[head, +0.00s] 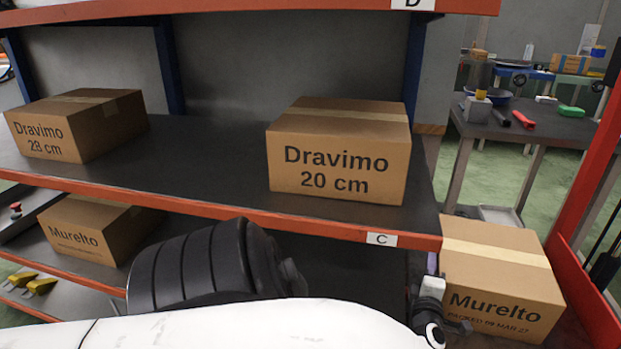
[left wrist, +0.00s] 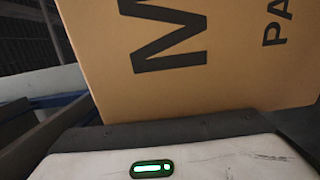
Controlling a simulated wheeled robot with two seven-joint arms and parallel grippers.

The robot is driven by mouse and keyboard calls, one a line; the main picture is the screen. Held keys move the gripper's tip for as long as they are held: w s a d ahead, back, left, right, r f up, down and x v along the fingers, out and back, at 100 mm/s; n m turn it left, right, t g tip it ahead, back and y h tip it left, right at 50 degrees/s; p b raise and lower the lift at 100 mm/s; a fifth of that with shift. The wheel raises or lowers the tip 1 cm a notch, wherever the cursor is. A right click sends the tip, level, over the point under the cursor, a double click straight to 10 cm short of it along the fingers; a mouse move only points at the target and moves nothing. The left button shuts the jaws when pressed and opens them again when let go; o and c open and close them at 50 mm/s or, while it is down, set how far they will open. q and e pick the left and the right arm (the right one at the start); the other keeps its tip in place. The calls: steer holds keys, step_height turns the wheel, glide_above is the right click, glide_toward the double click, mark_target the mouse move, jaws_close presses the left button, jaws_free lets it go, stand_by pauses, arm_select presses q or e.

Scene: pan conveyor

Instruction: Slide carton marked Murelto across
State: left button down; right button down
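A brown Murelto carton (head: 500,285) with pale tape stands at the lower right in the head view, beside the shelf's right end. Its printed face carries "Murelto" and a smaller packing date. My left gripper (head: 437,300) is at this carton's left front edge; its fingers are not clear. In the left wrist view a carton face (left wrist: 200,60) with a large "M" and "PA" fills the space just ahead of the gripper. Whether they touch cannot be told. Another Murelto carton (head: 85,235) sits on the lower shelf at the left. My right gripper is out of view.
Two Dravimo cartons, a left one (head: 75,125) and a 20 cm one (head: 338,155), stand on the shelf above, whose orange edge (head: 220,210) bears label C. A red-orange upright (head: 590,180) rises right of the Murelto carton. A workbench (head: 540,128) stands behind.

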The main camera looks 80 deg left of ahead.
arm_select(q)
steer(key=shift+r, duration=0.15)
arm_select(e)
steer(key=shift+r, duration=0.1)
